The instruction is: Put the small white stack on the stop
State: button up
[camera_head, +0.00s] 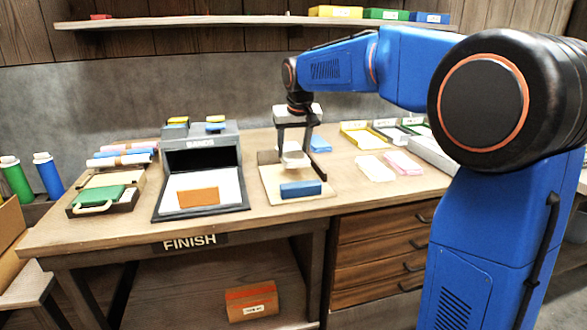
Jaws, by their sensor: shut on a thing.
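The small white stack (294,160) is between the fingers of my gripper (293,146), which comes down from above at the middle of the bench. My gripper is shut on the stack. Beneath it is a pale board (277,193) with a dark brown strip (266,157) along its back left edge. A blue block (302,189) lies at the board's front right. No label marks the stop, so I cannot tell which part it is. I cannot tell whether the stack touches the board.
A grey "BANDS" stand (200,142) with an orange block (198,197) is to the left. Further left is a tray with a green piece (98,197). White paper (375,168), pink sheets (403,163) and labelled trays (359,135) lie to the right. A shelf (230,21) runs above.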

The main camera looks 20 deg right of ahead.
aim_at(293, 175)
jog(key=shift+f, duration=2.8)
jog(key=shift+f, duration=0.1)
jog(key=o, duration=1.1)
jog(key=v, duration=1.2)
jog(key=shift+s, duration=0.1)
jog(key=s, duration=0.3)
jog(key=s+d+f, duration=0.1)
jog(key=s, duration=0.2)
jog(key=s+d, duration=0.1)
jog(key=s, duration=0.2)
jog(key=shift+d+f, duration=0.15)
jog(key=shift+d, duration=0.1)
jog(key=s+d+f, duration=0.1)
jog(key=s+f, duration=0.5)
jog(key=s, duration=0.4)
jog(key=s+d+f, duration=0.2)
jog(key=s+f, duration=0.4)
jog(key=s, duration=0.3)
jog(key=s+d+f, duration=0.1)
jog(key=s+f, duration=0.5)
jog(key=s, duration=0.4)
jog(key=shift+s+d+f, duration=0.25)
jog(key=shift+s, duration=0.1)
